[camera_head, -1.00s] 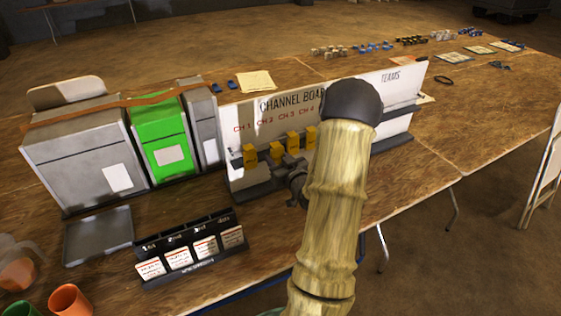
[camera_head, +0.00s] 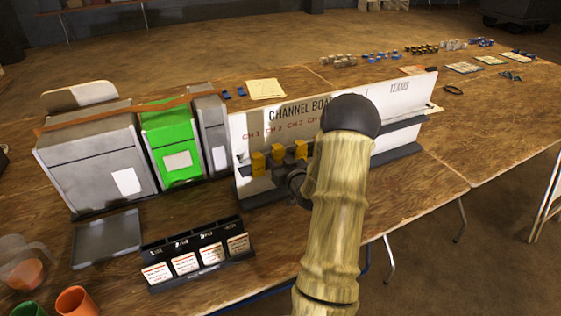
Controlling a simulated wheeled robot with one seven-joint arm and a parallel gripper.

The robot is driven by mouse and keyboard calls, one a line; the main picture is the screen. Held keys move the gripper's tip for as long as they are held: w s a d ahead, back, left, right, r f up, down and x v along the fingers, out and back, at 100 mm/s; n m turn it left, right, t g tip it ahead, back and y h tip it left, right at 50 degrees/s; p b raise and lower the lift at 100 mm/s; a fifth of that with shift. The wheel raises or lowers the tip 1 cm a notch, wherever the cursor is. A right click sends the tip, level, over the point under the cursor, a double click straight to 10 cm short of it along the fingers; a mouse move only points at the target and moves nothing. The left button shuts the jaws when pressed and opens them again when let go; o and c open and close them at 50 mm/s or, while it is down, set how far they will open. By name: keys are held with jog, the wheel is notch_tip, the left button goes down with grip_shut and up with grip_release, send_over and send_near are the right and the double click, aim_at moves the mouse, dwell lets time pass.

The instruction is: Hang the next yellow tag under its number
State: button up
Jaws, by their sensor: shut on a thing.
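The white channel board (camera_head: 245,129) stands upright on the table, with red channel numbers along its upper part. Three yellow tags show below the numbers: a left one (camera_head: 258,163), a middle one (camera_head: 278,153) and a right one (camera_head: 301,149). My gripper (camera_head: 284,172) is low in front of the board, close by the middle tag. It is shut on a yellow tag, but its fingertips are small and dark, and I cannot tell clearly which tag is held. My arm hides the board's right-hand channel numbers and whatever hangs there.
Grey bins (camera_head: 95,150) and a green bin (camera_head: 170,135) stand left of the board. A grey tray (camera_head: 107,238) and a black card rack (camera_head: 199,254) lie in front. Orange and green cups (camera_head: 76,301) are at the lower left.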

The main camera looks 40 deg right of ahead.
jog(key=shift+f, duration=0.35)
jog(key=o, duration=1)
jog(key=v, duration=0.7)
jog(key=p+v, duration=0.1)
jog(key=v, duration=0.7)
jog(key=shift+d+r, duration=0.1)
jog(key=shift+r, duration=0.15)
